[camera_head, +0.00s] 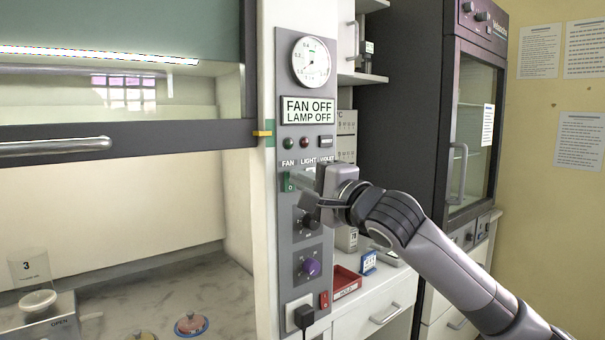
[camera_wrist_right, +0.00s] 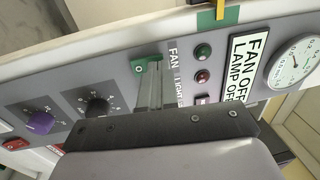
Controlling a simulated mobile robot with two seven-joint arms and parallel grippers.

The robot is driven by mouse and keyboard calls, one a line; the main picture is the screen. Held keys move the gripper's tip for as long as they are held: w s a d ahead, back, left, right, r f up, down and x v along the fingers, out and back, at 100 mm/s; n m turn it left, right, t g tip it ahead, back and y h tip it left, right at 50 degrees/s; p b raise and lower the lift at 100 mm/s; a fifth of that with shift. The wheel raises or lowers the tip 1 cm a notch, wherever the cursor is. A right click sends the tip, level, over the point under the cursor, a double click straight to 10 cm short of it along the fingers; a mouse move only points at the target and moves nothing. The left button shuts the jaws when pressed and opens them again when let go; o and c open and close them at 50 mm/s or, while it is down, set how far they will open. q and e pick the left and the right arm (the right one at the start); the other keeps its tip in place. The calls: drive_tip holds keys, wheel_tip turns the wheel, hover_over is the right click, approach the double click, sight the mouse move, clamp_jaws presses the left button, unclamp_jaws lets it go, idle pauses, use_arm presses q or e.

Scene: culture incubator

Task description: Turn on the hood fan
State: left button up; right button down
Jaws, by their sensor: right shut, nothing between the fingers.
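The hood's grey control panel (camera_head: 284,250) has a display (camera_head: 307,110) reading FAN OFF, LAMP OFF. A green switch (camera_head: 288,182) sits under the FAN label at the panel's left edge; it also shows in the right wrist view (camera_wrist_right: 139,66). My right gripper (camera_head: 303,184) is shut and empty. Its fingertips, also in the right wrist view (camera_wrist_right: 150,82), are right by the green switch; I cannot tell whether they touch it. The gripper hides the switches under LIGHT and VIOLET. My left gripper is not in view.
A round gauge (camera_head: 311,62) is above the display. A black knob (camera_head: 308,222) and a purple knob (camera_head: 311,267) are below the gripper. The hood sash (camera_head: 120,140) is raised at left. A dark cabinet (camera_head: 400,110) and red tray (camera_head: 346,284) stand right.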

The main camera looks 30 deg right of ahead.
drive_tip(key=shift+w, duration=0.1)
idle(0.3)
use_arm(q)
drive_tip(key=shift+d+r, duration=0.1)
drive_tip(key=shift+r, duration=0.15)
use_arm(e)
drive_tip(key=shift+w+r, duration=0.15)
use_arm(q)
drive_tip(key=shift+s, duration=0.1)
